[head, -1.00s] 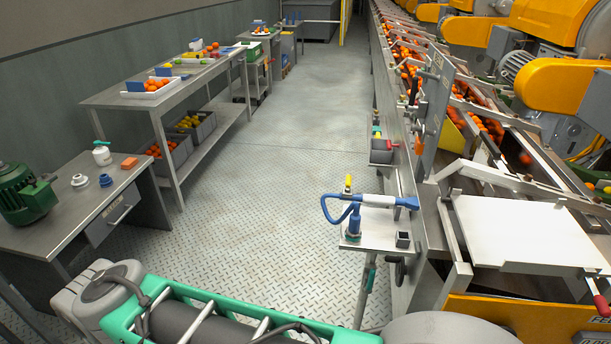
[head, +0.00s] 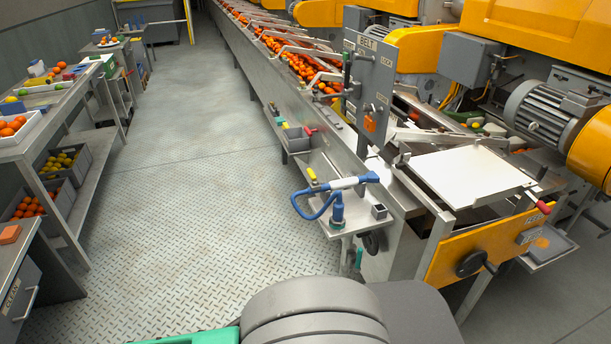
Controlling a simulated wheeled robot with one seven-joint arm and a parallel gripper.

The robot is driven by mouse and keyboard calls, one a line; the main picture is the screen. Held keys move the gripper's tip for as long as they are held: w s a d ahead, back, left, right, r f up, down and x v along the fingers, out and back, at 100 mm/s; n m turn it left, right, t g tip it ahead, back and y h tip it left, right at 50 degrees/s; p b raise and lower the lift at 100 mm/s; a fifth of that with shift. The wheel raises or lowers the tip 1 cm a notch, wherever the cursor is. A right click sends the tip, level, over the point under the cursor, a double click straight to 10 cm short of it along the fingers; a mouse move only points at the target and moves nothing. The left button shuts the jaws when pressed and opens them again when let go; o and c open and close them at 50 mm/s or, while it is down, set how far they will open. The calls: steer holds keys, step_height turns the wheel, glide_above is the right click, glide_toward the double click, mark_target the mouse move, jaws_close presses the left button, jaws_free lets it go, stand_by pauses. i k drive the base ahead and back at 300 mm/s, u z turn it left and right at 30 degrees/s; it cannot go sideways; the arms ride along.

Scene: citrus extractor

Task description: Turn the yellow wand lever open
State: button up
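A small yellow lever (head: 311,174) stands up at the back left of a small metal shelf (head: 347,223) on the side of the conveyor line. Its lower end is partly hidden, and I cannot tell from here whether it is open or closed. A blue and white spray wand (head: 345,184) lies across the shelf, in front of the lever and to its right. A blue hose (head: 303,209) loops from it to a blue fitting (head: 337,211) on the shelf. My gripper is not in view; only grey rounded parts of my arm show at the bottom.
A small dark cup (head: 379,211) sits on the shelf's right, above a dark handwheel (head: 375,241). The yellow machine front (head: 480,250) has a black crank. The tread-plate floor left of the shelf is clear.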

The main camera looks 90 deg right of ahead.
mark_target(309, 171)
steer(key=z, duration=0.45)
steer(key=i, duration=0.8)
steer(key=z, duration=1.3)
steer(key=i, duration=0.45)
steer(key=z, duration=0.45)
